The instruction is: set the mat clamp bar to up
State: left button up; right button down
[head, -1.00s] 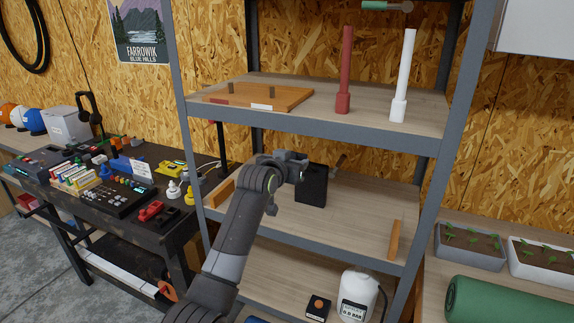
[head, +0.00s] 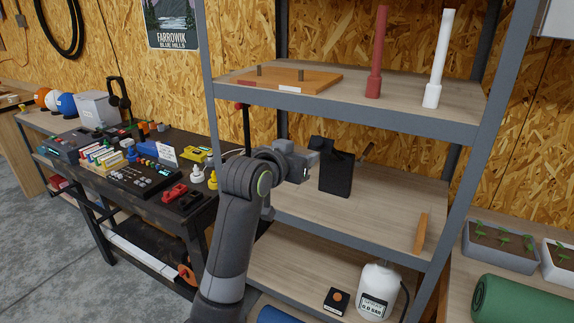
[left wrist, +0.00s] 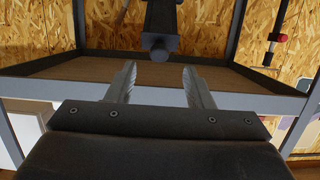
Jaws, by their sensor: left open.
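A green roll (head: 522,303) lies at the lower right. My right gripper is not in view.
Grey shelf posts (head: 208,100) and the upper shelf's front edge (head: 345,112) frame the space around my left arm. A red bar (head: 377,60) and a white bar (head: 438,65) stand above. A white jug (head: 378,290) stands below.

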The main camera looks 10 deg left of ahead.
pick_arm(q)
jog(key=shift+b+v, duration=0.4)
jog(key=shift+v, duration=2.15)
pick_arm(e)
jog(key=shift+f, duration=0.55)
